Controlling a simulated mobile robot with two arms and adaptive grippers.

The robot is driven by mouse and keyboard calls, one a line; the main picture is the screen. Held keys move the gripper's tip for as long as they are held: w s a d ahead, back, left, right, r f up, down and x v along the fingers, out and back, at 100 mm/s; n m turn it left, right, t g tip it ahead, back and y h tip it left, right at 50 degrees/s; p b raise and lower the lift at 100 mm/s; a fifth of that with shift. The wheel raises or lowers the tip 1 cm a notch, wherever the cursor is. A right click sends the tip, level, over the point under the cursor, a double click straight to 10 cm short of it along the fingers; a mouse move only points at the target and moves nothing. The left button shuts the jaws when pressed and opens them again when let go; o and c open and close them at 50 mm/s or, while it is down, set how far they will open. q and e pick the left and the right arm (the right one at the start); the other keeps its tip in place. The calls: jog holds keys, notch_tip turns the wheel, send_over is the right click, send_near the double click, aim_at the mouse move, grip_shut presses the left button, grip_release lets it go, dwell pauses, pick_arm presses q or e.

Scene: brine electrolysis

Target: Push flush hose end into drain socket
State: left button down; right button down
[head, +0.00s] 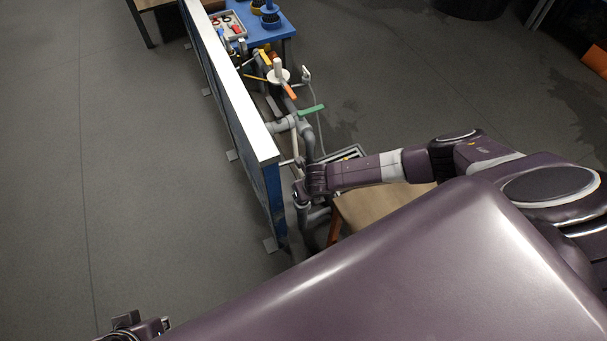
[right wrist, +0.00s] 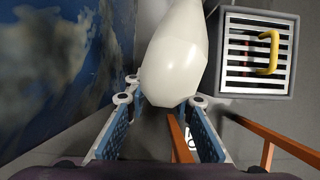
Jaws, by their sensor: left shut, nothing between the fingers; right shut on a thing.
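A thick white hose (right wrist: 175,55) with a rounded, faceted lower end runs down from the top of the right wrist view. My right gripper (right wrist: 161,102) is shut on this white hose, which sits between its blue-padded fingers. In the head view, my right gripper (head: 299,190) is low beside the grey pipework, partly hidden by its own wrist. A grated drain box (right wrist: 256,53) with a yellow handle (right wrist: 268,52) lies to the right of the hose. I cannot make out the drain socket for certain. My left gripper (head: 127,324) is shut and empty at the bottom left, far from the hose.
A blue panel with a white top edge (head: 228,82) stands left of the pipework (head: 305,130). Green (head: 312,110) and orange (head: 290,91) handles stick out from the pipes. A wooden-topped stand (head: 375,203) is under my right arm. The floor at left is clear.

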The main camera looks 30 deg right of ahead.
jog(key=shift+f, duration=0.4)
dwell(0.3)
jog(key=shift+s, duration=0.1)
jog(key=shift+f, duration=0.1)
jog(key=c, duration=1.6)
grip_release()
jog(key=v, duration=1.2)
